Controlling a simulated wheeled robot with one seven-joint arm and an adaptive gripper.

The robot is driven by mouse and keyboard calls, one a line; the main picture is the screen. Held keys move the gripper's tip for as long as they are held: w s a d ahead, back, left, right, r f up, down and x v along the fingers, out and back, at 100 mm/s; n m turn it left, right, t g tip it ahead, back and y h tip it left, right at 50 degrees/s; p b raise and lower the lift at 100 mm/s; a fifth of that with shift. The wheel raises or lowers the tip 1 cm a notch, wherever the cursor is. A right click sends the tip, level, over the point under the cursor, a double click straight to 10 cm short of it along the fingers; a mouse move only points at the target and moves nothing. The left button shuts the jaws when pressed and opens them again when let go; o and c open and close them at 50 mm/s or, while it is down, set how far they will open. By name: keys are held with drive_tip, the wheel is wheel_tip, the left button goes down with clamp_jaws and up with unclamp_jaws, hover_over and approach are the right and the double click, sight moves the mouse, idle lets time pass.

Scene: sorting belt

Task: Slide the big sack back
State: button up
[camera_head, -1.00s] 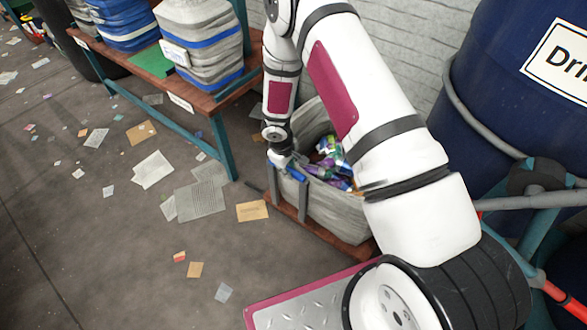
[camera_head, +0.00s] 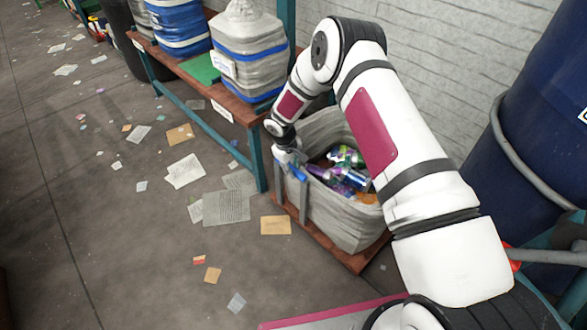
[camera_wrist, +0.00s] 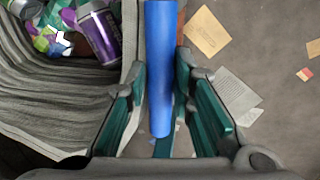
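The big sack (camera_head: 345,217) is grey, open at the top and full of crushed cans. It stands upright on a low wooden base (camera_head: 352,262) with grey posts, close to the wall and beside the shelf leg. A blue handle (camera_head: 297,172) shows at its near left edge, and as a blue bar (camera_wrist: 160,75) in the wrist view. My gripper (camera_wrist: 161,85) has its fingers close along both sides of the bar and looks shut on it. In the head view my gripper (camera_head: 288,157) is at the sack's left rim. The fingertip contact is partly hidden.
A wooden shelf (camera_head: 238,110) with teal legs and wrapped sacks (camera_head: 248,65) stands just left of the sack. A large blue drum (camera_head: 530,115) is at the right. A brick wall is behind. Papers (camera_head: 227,207) litter the open floor at left and front.

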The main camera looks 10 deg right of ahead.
idle(0.3)
wheel_tip(320, 180, up, 12)
drive_tip(key=s+a, duration=0.1)
drive_tip(key=a, duration=0.1)
drive_tip(key=shift+s, duration=0.15)
drive_tip(key=shift+f, duration=0.15)
idle(0.3)
